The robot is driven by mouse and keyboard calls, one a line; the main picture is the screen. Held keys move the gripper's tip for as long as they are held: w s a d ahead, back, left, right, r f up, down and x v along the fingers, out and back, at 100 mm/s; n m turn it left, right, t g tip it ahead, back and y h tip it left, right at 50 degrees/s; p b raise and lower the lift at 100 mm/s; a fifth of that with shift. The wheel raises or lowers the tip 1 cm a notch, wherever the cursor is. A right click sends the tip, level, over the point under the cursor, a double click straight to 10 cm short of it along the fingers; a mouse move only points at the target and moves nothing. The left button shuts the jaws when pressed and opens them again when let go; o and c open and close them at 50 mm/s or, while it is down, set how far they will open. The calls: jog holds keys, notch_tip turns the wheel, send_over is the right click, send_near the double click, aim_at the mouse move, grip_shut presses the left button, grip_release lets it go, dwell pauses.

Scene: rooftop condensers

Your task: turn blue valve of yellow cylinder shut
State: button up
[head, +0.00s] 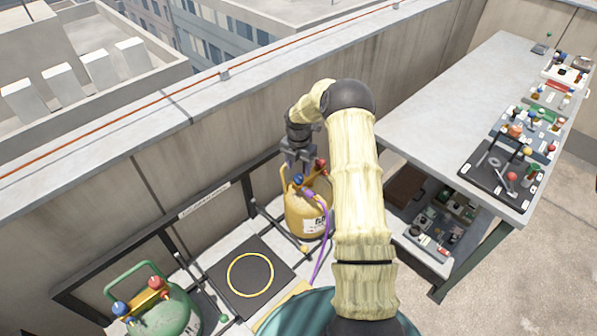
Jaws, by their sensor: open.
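The yellow cylinder (306,217) stands upright beside the parapet wall, near the middle of the head view. Its blue valve (298,179) is at the left of its top, and a red valve (321,167) is at the right. A purple hose (322,258) runs down from its top. My gripper (292,171) is open and points down just above the blue valve. I cannot tell whether its fingers touch the valve. My arm hides part of the cylinder's right side.
A green cylinder (170,316) with blue and red valves stands at the lower left. A dark mat (222,272) with a yellow ring (250,274) lies between the cylinders. A grey workbench (440,105) with several tool trays stands at the right. The parapet (180,115) runs behind.

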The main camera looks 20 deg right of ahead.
aim_at(299, 176)
jog(key=shift+f+p, duration=0.4)
jog(key=shift+f, duration=1.7)
jog(key=c, duration=1)
jog(key=shift+o, duration=0.2)
